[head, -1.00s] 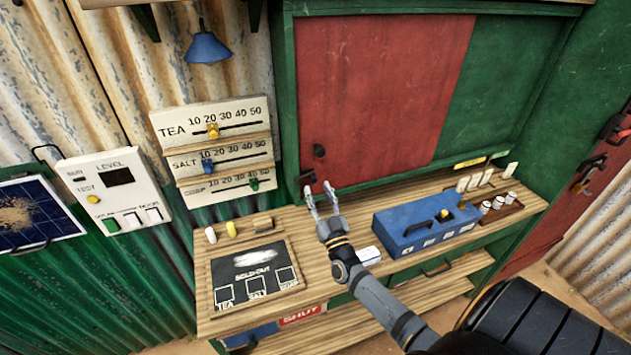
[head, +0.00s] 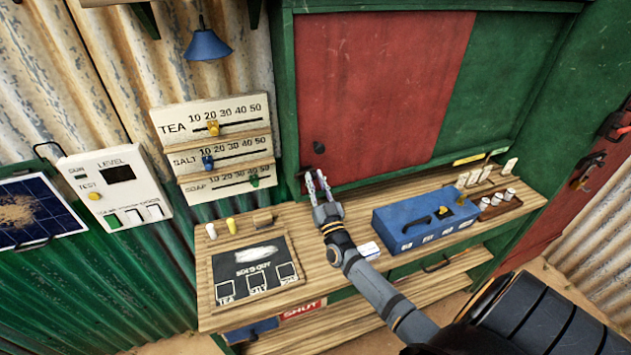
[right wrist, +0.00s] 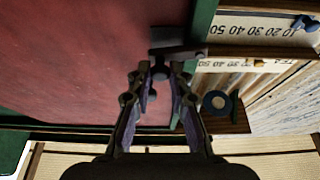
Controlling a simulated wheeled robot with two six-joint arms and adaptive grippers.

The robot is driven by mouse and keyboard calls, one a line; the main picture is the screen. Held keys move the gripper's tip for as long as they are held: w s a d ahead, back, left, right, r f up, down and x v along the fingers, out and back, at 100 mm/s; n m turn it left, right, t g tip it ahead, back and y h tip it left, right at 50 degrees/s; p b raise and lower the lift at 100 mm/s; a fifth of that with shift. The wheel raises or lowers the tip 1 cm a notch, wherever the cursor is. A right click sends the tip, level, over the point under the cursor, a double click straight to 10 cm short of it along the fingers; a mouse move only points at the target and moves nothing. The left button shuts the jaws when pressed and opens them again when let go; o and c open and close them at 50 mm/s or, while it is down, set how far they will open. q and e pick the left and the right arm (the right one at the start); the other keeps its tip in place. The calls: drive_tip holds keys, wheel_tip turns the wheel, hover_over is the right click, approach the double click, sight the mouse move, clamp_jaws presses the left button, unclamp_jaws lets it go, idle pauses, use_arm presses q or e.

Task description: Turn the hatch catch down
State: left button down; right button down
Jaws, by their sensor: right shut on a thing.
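The hatch is a red sliding panel (head: 375,90) in a green frame above the wooden counter. The dark hatch catch (right wrist: 180,49) is at its lower edge, near the frame post; in the right wrist view it is a dark bar with a stub between my fingertips. My right gripper (head: 316,181) reaches up to the lower left corner of the hatch and is shut on the catch; the gripper also shows in the right wrist view (right wrist: 160,80). In the head view the fingers mostly hide the catch. My left gripper is in neither current view.
A blue box (head: 425,222) stands on the counter right of my arm, with a rack of white cylinders (head: 500,200) beyond. A sold-out board (head: 255,270) lies to the left. Price slider boards (head: 215,120) hang on the wall. A dark knob (head: 318,147) sits on the red panel.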

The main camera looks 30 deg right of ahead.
drive_tip(key=shift+f+m+h, duration=0.2)
drive_tip(key=shift+m+h, duration=0.4)
drive_tip(key=shift+m, duration=0.4)
drive_tip(key=shift+f+m+g+h, duration=0.25)
drive_tip(key=shift+m+g+h, duration=0.05)
drive_tip(key=shift+m, duration=0.4)
drive_tip(key=c, duration=1.2)
unclamp_jaws()
drive_tip(key=v, duration=1.2)
